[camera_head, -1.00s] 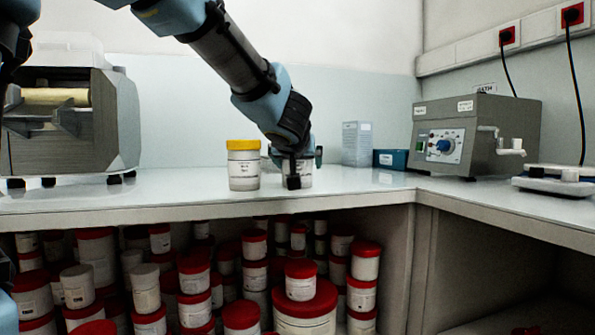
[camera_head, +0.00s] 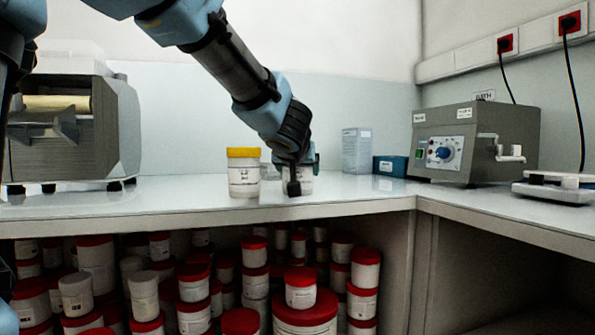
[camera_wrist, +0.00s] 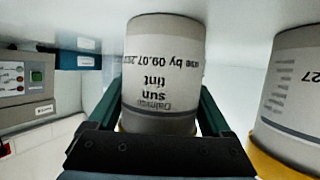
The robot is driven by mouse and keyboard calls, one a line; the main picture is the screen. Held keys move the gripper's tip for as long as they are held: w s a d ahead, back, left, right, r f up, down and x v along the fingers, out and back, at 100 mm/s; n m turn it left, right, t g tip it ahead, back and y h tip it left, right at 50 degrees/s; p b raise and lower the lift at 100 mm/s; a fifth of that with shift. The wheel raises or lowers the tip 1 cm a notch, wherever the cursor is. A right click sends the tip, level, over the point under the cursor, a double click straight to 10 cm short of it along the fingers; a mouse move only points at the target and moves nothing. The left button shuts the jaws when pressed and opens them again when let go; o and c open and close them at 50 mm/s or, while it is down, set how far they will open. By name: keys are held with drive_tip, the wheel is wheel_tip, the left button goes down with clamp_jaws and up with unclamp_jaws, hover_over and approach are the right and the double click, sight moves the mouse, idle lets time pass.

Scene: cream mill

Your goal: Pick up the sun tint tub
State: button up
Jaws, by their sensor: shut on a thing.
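The sun tint tub (camera_wrist: 165,42) is a white tub with a printed label, upside down in the wrist view. A little yellow shows at its lid end, mostly hidden by my gripper. My gripper (camera_wrist: 160,98) is shut on this tub, with a green finger on each side of it. In the head view my gripper (camera_head: 294,182) is at the counter's front part and hides most of the tub (camera_head: 306,184). I cannot tell whether the tub's base is clear of the counter.
A second white tub with a yellow lid (camera_head: 243,175) stands just left of my gripper; it shows at right in the wrist view (camera_wrist: 295,90). A blue box (camera_head: 391,166), a pale carton (camera_head: 356,150) and a grey bath unit (camera_head: 475,143) stand right. Red-lidded tubs fill the shelf below.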

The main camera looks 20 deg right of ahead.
wheel_tip(320, 180, up, 10)
drive_tip(key=p, duration=0.8)
drive_tip(key=shift+p, duration=0.4)
